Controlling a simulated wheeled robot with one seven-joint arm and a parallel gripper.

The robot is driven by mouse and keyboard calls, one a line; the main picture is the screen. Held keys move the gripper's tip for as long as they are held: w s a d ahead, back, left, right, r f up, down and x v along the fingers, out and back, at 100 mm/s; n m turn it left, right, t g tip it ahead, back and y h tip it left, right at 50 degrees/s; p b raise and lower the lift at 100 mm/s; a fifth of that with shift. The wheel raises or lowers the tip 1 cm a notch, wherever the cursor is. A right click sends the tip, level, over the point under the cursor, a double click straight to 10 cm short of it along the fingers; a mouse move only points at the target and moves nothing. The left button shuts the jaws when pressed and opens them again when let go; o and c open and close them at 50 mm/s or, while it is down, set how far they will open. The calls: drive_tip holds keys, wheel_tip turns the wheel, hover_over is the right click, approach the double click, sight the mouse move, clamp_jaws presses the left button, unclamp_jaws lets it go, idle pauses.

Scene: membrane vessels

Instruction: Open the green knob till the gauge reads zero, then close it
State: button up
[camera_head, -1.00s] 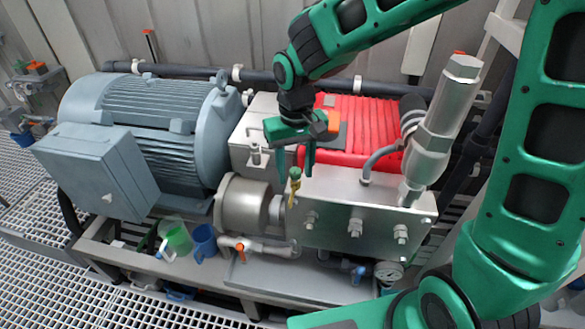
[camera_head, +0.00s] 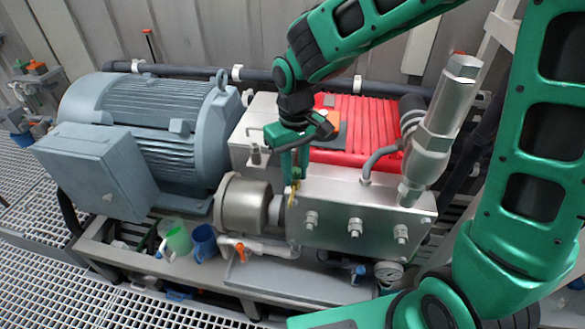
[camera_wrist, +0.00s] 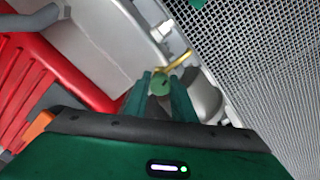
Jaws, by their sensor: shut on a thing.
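The green knob (camera_wrist: 160,86) sits on a thin brass valve stem (camera_wrist: 178,62), at the left end of the steel pump block. In the wrist view the knob is between my two green fingers. In the head view my gripper (camera_head: 292,172) is shut on the knob and mostly hides it; the brass part (camera_head: 293,195) shows just below the fingertips. The round gauge (camera_head: 389,272) is low at the front right of the block. Its needle is too small to read.
A steel pump block (camera_head: 340,205) with several bolts lies right of the knob, with a red cover (camera_head: 365,125) behind. A thick steel cylinder (camera_head: 440,130) rises at the right. A grey motor (camera_head: 150,120) stands left. Green (camera_head: 178,240) and blue (camera_head: 203,240) cups stand in front.

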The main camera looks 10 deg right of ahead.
sight(295, 169)
drive_tip(key=n, duration=0.8)
drive_tip(key=shift+n, duration=0.4)
drive_tip(key=n, duration=0.8)
drive_tip(key=o, duration=1)
drive_tip(key=shift+s, duration=0.1)
drive_tip(key=shift+r, duration=0.1)
wheel_tip(295, 169, up, 11)
drive_tip(key=shift+f, duration=0.2)
